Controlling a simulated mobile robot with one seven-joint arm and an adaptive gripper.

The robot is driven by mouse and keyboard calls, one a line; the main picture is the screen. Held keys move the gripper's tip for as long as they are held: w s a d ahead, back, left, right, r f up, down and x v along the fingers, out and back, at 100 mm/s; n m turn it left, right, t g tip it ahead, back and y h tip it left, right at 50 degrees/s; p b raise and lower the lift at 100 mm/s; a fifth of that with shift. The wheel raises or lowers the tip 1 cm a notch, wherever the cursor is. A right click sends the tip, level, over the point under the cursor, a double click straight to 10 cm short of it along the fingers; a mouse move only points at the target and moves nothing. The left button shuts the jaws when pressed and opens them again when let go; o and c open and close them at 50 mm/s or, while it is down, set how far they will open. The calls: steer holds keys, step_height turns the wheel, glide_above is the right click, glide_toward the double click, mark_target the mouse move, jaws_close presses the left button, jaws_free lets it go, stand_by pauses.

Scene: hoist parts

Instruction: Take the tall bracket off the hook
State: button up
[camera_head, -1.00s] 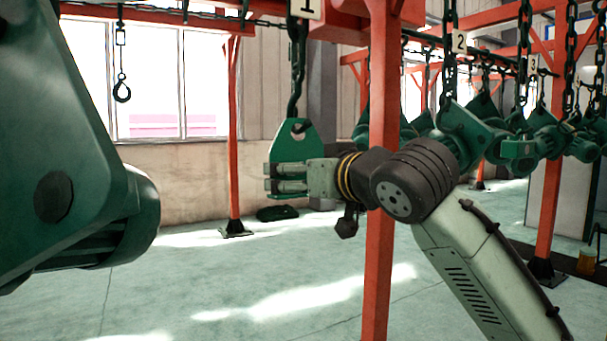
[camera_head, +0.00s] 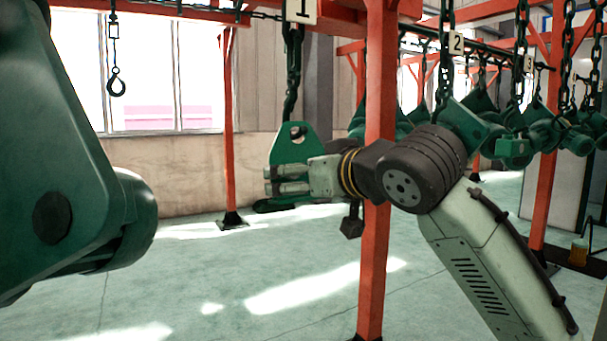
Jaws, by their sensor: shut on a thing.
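The tall bracket (camera_head: 289,148) is a green plate with a hole near its narrow top, below the chain at sign 1. It leans slightly. My gripper (camera_head: 272,181) reaches in from the right, with its fingers across the lower part of the bracket and shut on it. The fingers hide much of the bracket's lower part. The dark chain with its hook (camera_head: 292,85) comes down to the bracket's top. I cannot tell whether the hook still passes through the hole.
A red post (camera_head: 377,240) stands beside my gripper's wrist. A large green housing (camera_head: 60,170) fills the near left. An empty hook (camera_head: 116,82) hangs at the back left. More green parts (camera_head: 480,130) hang on chains at the right. The floor (camera_head: 220,285) below is clear.

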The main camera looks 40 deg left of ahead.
steer(key=shift+s+d+r+h+p, duration=0.3)
steer(key=shift+d+r+p, duration=0.4)
steer(key=shift+p, duration=0.65)
steer(key=shift+d+f, duration=0.1)
steer(key=shift+d, duration=0.1)
steer(key=shift+s+d+r, duration=0.25)
steer(key=shift+d, duration=0.3)
steer(key=shift+s+d, duration=0.1)
steer(key=shift+d, duration=0.05)
stand_by(0.3)
steer(key=shift+v, duration=0.8)
steer(key=s+d+f+b, duration=0.2)
steer(key=s+d, duration=0.2)
steer(key=d, duration=0.6)
stand_by(0.3)
